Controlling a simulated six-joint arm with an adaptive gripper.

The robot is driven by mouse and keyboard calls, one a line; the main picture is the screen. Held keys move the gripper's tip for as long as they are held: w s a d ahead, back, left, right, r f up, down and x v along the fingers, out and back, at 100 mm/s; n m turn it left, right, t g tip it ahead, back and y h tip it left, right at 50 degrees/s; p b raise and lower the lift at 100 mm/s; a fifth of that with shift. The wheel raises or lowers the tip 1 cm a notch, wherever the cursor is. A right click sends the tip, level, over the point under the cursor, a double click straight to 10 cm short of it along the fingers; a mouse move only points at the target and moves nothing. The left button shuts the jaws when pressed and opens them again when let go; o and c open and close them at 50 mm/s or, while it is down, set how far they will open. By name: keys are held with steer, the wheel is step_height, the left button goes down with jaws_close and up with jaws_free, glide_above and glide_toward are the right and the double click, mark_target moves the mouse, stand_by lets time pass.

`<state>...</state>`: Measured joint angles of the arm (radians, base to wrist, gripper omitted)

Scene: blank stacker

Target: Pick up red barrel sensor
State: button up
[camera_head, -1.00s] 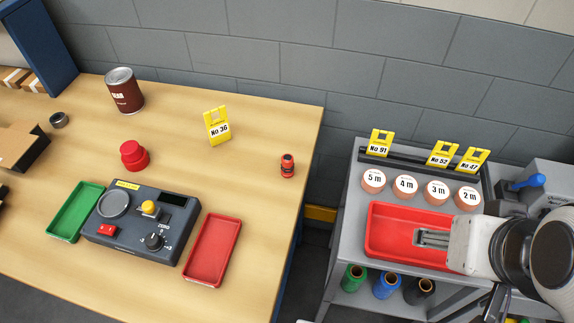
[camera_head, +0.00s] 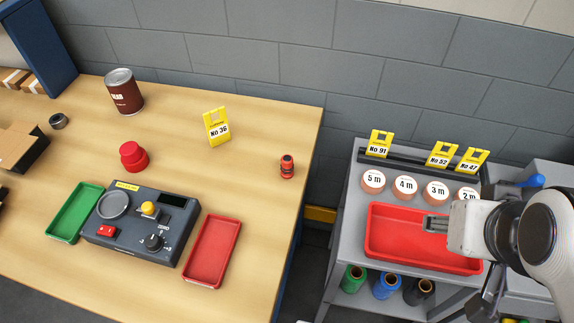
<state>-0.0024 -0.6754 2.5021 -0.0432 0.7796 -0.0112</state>
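The red barrel sensor is most likely the small red and black cylinder (camera_head: 287,167) standing upright near the right edge of the wooden table (camera_head: 262,120). My gripper (camera_head: 428,224) is at the right, above the red tray on the grey cart, well apart from the small cylinder. Its fingers point left and nothing shows between them. The fingers are small and seen from the side, so their opening is unclear.
A grey cart (camera_head: 345,200) carries a red tray (camera_head: 385,250), several labelled discs and yellow tags. On the table are a control box (camera_head: 130,240), a red tray (camera_head: 212,250), a green tray (camera_head: 68,228), a red knob (camera_head: 134,156) and a brown can (camera_head: 124,92). A gap separates table and cart.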

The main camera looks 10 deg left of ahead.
steer(key=w+a+f+n+t+y, duration=0.1)
steer(key=w+a+f+n, duration=0.15)
steer(key=w, duration=0.45)
steer(key=w+a+f+n+t+y, duration=0.1)
steer(key=w+f+n+t, duration=0.15)
steer(key=w, duration=0.55)
steer(key=w+a+f+n+t+y, duration=0.1)
steer(key=w+a+f+n, duration=0.15)
steer(key=w, duration=0.45)
steer(key=w+a+f+n+y, duration=0.1)
steer(key=w+a+f+y, duration=0.1)
steer(key=a+f, duration=0.25)
steer(key=n+y, duration=0.2)
steer(key=y, duration=0.8)
glide_toward(291, 162)
steer(key=shift+w+a+g, duration=0.35)
steer(key=shift+w+a, duration=0.8)
steer(key=shift+a, duration=0.3)
steer(key=shift+x, duration=1.3)
